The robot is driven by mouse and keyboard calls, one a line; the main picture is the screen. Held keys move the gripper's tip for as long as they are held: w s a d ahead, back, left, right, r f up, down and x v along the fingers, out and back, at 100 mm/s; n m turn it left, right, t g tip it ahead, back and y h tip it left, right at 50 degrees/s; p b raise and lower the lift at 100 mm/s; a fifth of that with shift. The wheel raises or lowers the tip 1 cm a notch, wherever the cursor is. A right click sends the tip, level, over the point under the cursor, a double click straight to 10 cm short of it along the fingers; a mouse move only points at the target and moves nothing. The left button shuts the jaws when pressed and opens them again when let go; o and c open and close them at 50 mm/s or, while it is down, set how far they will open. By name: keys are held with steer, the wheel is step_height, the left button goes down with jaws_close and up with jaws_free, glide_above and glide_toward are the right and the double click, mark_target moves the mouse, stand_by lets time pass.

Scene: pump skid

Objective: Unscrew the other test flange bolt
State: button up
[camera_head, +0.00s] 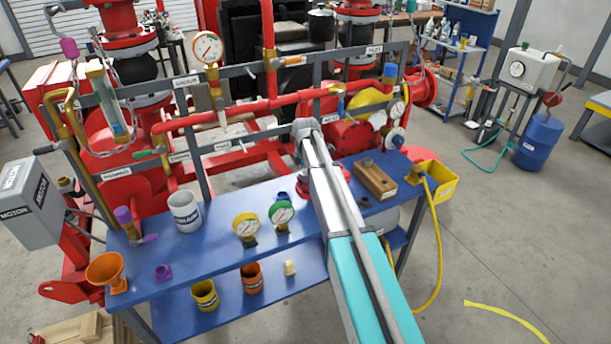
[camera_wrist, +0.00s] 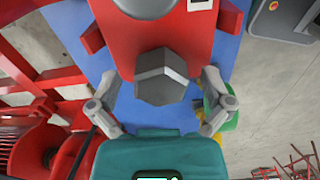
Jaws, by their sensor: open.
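In the wrist view, a grey hex bolt head (camera_wrist: 162,77) stands out from a red flange block (camera_wrist: 128,42). My gripper (camera_wrist: 160,90) is open, with one finger on each side of the bolt head and visible gaps between. A second grey rounded part (camera_wrist: 148,7) sits on the red block and is cut off by the top edge; I cannot tell if it is a bolt. In the head view, my arm reaches over the blue bench and hides most of the flange area. My fingers cannot be made out there.
The blue bench (camera_head: 185,258) holds a white mug-like container (camera_head: 185,212), a yellow gauge (camera_head: 246,228), a green gauge (camera_head: 281,214) and a wooden block (camera_head: 375,180). A yellow bin (camera_head: 433,178) hangs at its right end. Red pipework (camera_head: 235,112) stands behind.

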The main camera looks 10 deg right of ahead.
steer(key=shift+c, duration=0.3)
steer(key=c, duration=1.2)
steer(key=shift+o, duration=0.2)
steer(key=shift+n, duration=2.5)
steer(key=n, duration=0.5)
steer(key=o, duration=1.2)
